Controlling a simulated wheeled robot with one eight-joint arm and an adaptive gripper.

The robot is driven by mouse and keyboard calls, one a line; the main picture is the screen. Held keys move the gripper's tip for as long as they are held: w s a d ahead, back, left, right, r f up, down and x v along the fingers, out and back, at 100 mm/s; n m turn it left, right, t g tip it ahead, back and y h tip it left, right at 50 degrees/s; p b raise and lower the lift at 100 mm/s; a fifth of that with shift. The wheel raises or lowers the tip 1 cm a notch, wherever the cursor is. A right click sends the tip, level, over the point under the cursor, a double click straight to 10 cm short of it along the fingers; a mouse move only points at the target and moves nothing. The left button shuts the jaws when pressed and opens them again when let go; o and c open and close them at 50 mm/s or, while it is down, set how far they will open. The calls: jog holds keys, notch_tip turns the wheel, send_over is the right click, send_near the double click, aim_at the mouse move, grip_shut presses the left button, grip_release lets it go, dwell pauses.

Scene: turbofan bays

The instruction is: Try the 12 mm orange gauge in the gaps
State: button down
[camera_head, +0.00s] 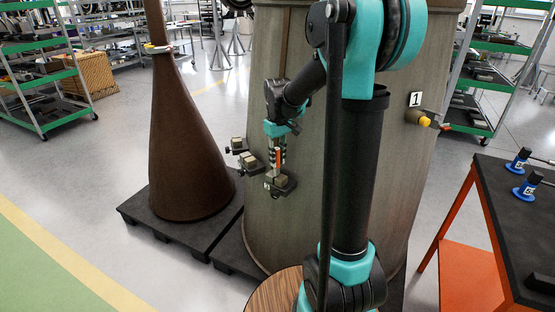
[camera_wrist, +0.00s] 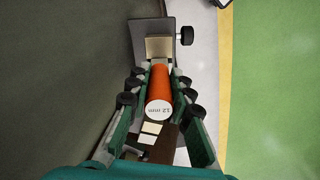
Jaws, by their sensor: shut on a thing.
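The orange gauge (camera_wrist: 159,88) has a white end face that reads "12 mm" in the wrist view. My gripper (camera_wrist: 160,85) is shut on it, with a finger on each side. In the head view my gripper (camera_head: 276,160) holds the orange gauge (camera_head: 278,158) upright, low beside the large grey-green engine casing (camera_head: 330,150). Small bracketed blocks (camera_head: 250,163) stick out from the casing beside and below the gripper. A pale block on a dark bracket (camera_wrist: 159,47) lies just beyond the gauge in the wrist view. I cannot tell whether the gauge touches a block or sits in a gap.
A brown cone (camera_head: 185,140) stands on a dark pallet (camera_head: 135,207) to the left. A label "1" (camera_head: 416,99) and a yellow-orange fitting (camera_head: 418,118) are on the casing's right. A dark-topped table (camera_head: 520,215) with blue-based gauges (camera_head: 525,190) stands at the right. Floor is open at left.

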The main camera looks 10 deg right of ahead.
aim_at(278, 149)
jog(key=shift+r, duration=2.9)
jog(key=shift+s, duration=0.1)
